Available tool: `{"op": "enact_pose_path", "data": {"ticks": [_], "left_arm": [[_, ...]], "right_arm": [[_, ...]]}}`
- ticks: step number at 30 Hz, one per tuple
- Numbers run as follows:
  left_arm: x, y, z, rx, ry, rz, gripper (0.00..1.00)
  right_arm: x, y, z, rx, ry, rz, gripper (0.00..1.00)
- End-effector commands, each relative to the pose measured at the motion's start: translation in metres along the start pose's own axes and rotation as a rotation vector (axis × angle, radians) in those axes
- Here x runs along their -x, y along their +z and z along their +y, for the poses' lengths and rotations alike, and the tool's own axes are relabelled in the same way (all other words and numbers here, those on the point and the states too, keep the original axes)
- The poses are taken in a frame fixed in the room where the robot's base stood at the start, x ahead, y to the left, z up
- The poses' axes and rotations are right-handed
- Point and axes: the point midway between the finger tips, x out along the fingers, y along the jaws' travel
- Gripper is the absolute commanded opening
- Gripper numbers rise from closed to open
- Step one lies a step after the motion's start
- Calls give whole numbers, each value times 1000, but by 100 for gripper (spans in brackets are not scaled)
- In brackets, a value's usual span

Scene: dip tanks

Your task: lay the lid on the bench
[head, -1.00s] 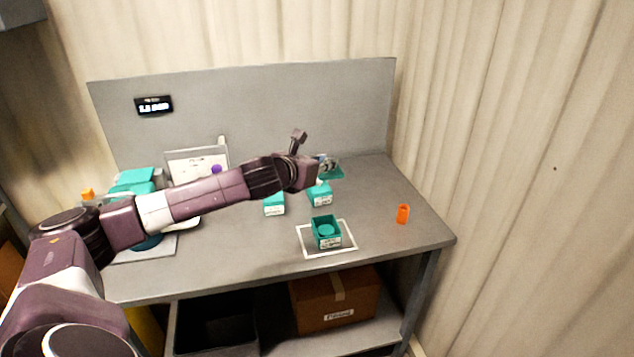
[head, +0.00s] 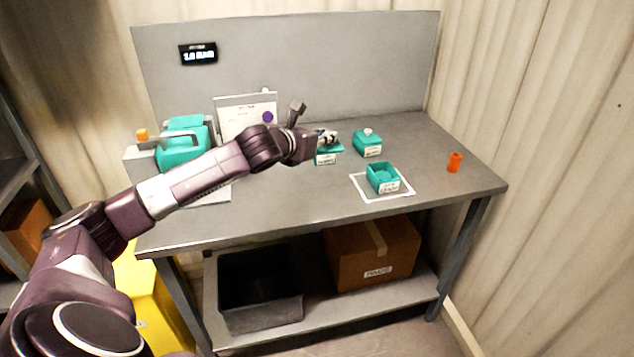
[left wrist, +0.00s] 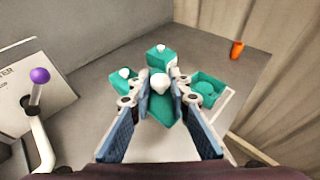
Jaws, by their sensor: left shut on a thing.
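My left gripper (head: 328,137) is shut on the white knob (left wrist: 160,83) of a teal lid (left wrist: 163,108) and holds it over the bench (head: 300,190). In the left wrist view my left gripper (left wrist: 160,88) has its two blue-padded fingers either side of the knob. An open teal tank (head: 383,178) sits on a white-outlined square; it also shows in the left wrist view (left wrist: 207,90). How high the lid is above the bench is hard to tell. My right gripper is not in view.
A lidded teal tank (head: 367,145) stands behind the open one, and another (head: 325,159) is partly hidden by my gripper. An orange cup (head: 454,162) stands at right. The front middle of the bench is clear.

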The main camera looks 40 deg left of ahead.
Motion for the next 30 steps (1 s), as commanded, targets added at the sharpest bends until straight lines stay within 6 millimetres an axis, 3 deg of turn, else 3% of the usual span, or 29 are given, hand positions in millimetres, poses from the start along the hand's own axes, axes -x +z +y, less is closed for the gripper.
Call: {"op": "enact_pose_path", "data": {"ticks": [1, 4, 12, 19, 27, 30], "left_arm": [[-6, -19, -1, 4, -1, 8, 1], [-15, -44, -1, 5, -1, 8, 1], [-36, -102, -1, 6, -1, 4, 1], [-44, -119, 0, 2, -1, 0, 1], [-55, -151, 0, 4, 0, 2, 1], [-56, -153, 0, 1, 0, 0, 1]], "right_arm": [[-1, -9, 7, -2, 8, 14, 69], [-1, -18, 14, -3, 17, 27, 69], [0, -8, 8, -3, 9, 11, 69], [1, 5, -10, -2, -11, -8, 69], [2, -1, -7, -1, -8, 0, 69], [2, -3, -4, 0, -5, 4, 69]]}}
